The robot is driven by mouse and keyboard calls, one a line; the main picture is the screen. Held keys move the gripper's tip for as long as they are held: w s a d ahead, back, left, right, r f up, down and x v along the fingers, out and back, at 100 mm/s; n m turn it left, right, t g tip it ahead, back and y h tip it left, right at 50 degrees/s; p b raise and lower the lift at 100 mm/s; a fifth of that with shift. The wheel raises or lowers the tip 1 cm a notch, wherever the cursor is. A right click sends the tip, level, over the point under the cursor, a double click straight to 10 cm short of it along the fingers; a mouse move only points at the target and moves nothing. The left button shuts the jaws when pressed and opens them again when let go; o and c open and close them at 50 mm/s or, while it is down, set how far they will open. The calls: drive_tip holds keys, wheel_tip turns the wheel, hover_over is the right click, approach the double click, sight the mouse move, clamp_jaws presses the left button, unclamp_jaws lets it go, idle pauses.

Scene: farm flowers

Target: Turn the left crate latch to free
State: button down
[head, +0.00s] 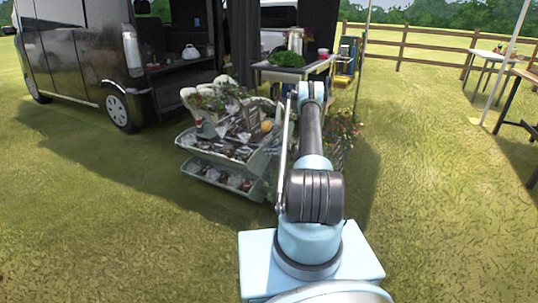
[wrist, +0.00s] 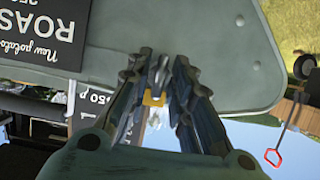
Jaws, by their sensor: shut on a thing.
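In the wrist view my gripper (wrist: 160,68) is shut on a small grey latch (wrist: 157,76) at the edge of a grey-green panel (wrist: 215,60). A small yellow-orange piece (wrist: 153,99) shows between the fingers below it. The fingers hide most of the latch, so I cannot tell its angle. In the head view my arm stretches away toward the crate stand (head: 262,160), and my gripper is hidden beyond the arm.
Black price signs, one reading "ROAS" (wrist: 52,30), hang upside down in the wrist view. A dark van (head: 85,60) stands left, a table with greens (head: 286,60) behind, flowers (head: 343,130) right of my arm. Open grass (head: 450,190) lies to the right.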

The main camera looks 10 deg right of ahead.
drive_tip(key=shift+d, duration=0.1)
idle(0.3)
drive_tip(key=c, duration=1.4)
unclamp_jaws()
drive_tip(key=v, duration=1.2)
